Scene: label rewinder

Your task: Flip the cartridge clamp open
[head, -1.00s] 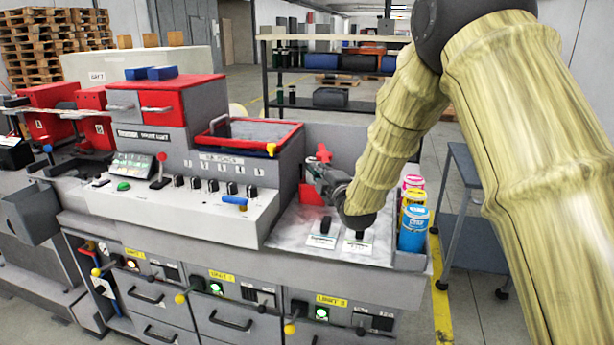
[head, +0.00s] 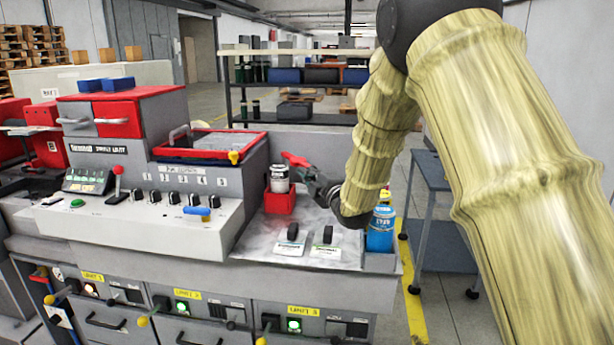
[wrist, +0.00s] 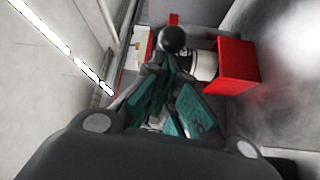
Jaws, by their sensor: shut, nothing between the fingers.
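The cartridge is a white-and-grey can (head: 279,180) standing in a red holder (head: 279,203) on the machine's right-hand top. A red clamp piece (head: 297,160) sits just above and right of the cartridge. My gripper (head: 311,180) is close to the right of the holder, beneath the red piece. In the wrist view, the closed teal fingers (wrist: 172,75) point at a black ball knob (wrist: 174,40), overlapping it in the picture; contact cannot be told. The cartridge (wrist: 204,66) and red holder (wrist: 238,66) lie just right of the fingers. My gripper holds nothing.
Two black switches (head: 292,232) with labels stand in front of the holder. A blue bottle (head: 380,229) stands at the machine's right end, beside my arm. A red-rimmed tray (head: 212,146) is to the left. A blue-grey cart (head: 437,190) stands right.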

